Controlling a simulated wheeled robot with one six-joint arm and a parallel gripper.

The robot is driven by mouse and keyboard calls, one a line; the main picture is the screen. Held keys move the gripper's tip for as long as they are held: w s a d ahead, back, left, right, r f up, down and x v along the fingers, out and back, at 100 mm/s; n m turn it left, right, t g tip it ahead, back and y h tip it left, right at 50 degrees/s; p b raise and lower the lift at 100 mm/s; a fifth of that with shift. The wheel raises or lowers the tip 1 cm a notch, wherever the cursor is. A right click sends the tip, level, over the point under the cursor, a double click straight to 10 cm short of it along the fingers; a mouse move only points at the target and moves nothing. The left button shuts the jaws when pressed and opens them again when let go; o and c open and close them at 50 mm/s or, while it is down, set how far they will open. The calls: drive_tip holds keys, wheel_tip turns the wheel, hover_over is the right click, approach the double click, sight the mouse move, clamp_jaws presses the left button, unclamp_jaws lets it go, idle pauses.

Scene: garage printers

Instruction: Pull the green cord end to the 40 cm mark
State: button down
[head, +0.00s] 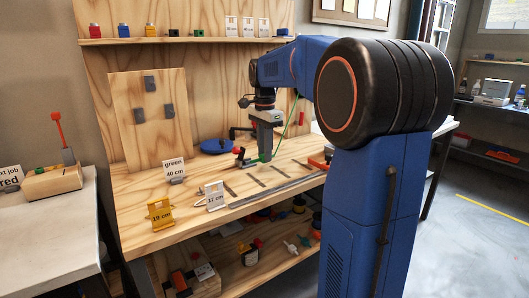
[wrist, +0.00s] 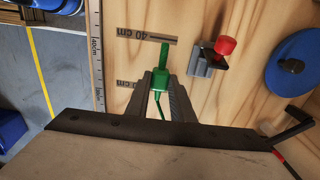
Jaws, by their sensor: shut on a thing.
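My gripper (wrist: 160,82) is shut on the green cord end (wrist: 162,68) in the wrist view, holding it just above or on the wooden bench. The narrow green tip points up the picture and reaches the dark line of the 40 cm mark (wrist: 147,36). In the head view, my gripper (head: 264,155) is low over the bench, and the green cord (head: 291,121) rises to the right behind it. A card reading "green 40 cm" (head: 174,168) stands on the bench. Whether the tip touches the bench is unclear.
In the wrist view, a grey block with a red knob (wrist: 225,46) stands right of the mark, with a blue disc (wrist: 300,63) beyond. A ruler (wrist: 96,55) runs along the bench edge at left.

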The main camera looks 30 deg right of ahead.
sight(263, 155)
drive_tip(key=shift+s, duration=0.15)
drive_tip(key=shift+f, duration=0.2)
drive_tip(key=shift+f, duration=1)
drive_tip(key=shift+a+f, duration=0.3)
drive_tip(key=shift+a, duration=0.05)
drive_tip(key=shift+d+f, duration=0.1)
drive_tip(key=shift+d, duration=0.2)
idle(1.1)
drive_tip(key=shift+f, duration=0.2)
idle(0.4)
